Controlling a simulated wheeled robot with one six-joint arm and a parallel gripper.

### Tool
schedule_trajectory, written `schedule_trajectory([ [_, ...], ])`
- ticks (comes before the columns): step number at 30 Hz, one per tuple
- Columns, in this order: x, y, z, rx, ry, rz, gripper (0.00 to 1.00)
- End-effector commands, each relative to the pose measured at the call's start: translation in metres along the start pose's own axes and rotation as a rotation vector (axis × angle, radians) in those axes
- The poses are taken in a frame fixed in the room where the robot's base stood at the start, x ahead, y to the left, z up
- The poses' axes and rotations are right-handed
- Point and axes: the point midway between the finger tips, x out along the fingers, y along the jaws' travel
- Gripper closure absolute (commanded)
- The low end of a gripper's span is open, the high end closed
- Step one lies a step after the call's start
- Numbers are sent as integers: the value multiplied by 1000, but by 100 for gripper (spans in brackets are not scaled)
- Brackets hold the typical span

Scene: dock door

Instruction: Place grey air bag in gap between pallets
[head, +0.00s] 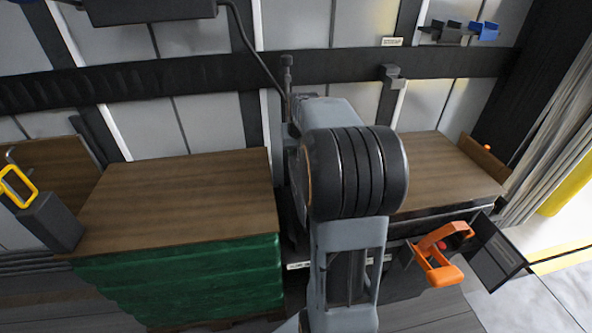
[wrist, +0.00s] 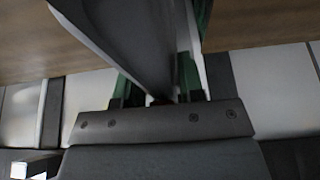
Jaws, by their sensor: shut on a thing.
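The grey air bag (wrist: 130,40) shows in the wrist view as a dark grey slab narrowing toward my gripper (wrist: 155,97), which is shut on it. Brown pallet tops lie on both sides of it there, the left one (wrist: 30,45) and the right one (wrist: 260,22). In the head view the green-sided pallet load (head: 180,195) stands left and the other brown-topped load (head: 445,170) stands right. The gap between them lies behind my arm. My gripper and the bag are largely hidden there, so I cannot tell how deep the bag sits.
A ribbed trailer wall with a dark rail (head: 180,75) runs behind the loads. A dark hose (head: 257,60) hangs toward the gap. A yellow-handled thing (head: 20,188) is at left, and an orange-handled tool (head: 436,255) is at front right. A curtain (head: 550,135) hangs at far right.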

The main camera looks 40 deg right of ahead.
Motion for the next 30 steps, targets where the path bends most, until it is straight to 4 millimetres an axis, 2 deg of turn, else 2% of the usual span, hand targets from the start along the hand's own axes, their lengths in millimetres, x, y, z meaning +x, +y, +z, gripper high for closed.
schedule_trajectory([
  [1, 15, -1, 6, -1, 3, 0, 100],
  [3, 21, -1, 8, -2, 3, -1, 100],
  [17, 41, -1, 17, -2, 2, -1, 100],
  [30, 80, 0, 33, 0, 1, 0, 100],
])
